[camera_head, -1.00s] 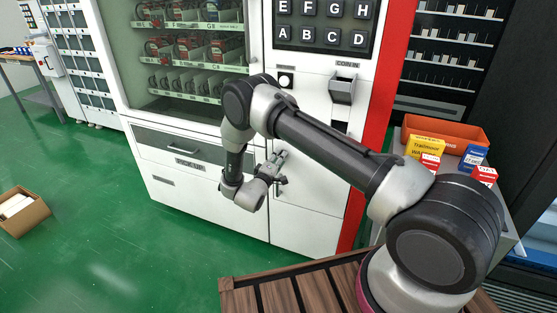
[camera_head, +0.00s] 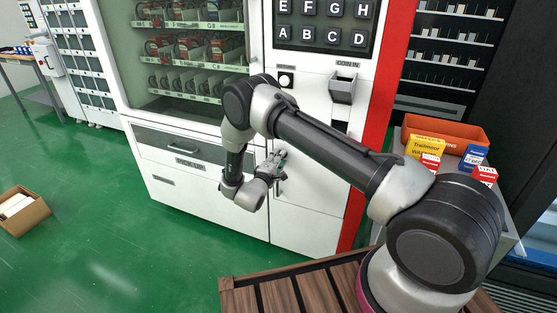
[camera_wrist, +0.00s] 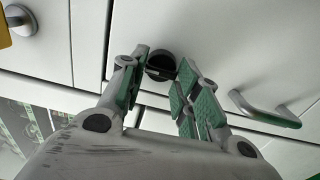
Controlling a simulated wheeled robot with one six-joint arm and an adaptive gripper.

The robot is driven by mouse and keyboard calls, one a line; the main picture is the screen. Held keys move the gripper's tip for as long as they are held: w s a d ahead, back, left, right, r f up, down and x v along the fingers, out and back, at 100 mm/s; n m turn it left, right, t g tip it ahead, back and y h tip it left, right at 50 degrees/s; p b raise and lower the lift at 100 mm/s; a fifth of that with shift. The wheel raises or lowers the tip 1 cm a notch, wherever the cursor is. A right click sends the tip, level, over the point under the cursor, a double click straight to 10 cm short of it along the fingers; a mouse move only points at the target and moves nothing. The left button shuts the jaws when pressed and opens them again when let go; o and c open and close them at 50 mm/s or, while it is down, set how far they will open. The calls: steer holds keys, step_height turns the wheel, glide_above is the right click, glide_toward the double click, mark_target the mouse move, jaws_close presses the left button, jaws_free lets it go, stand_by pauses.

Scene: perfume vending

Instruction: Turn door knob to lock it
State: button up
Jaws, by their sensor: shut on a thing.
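The door knob (camera_wrist: 160,65) is a small round black knob on a white door panel (camera_head: 308,207) of the vending machine. In the wrist view it sits between the green-padded fingertips of my gripper (camera_wrist: 164,68), which is shut on it. In the head view my gripper (camera_head: 278,163) is at the lower part of the machine, against the white door, and the knob is hidden behind it.
A silver bar handle (camera_wrist: 265,110) is close to the right finger in the wrist view. The pick-up drawer (camera_head: 190,155) lies left of my gripper. A wooden slatted surface (camera_head: 290,290) is in front, and an orange bin (camera_head: 440,128) stands at right.

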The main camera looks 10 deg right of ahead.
steer(key=o, duration=1)
steer(key=v, duration=1.2)
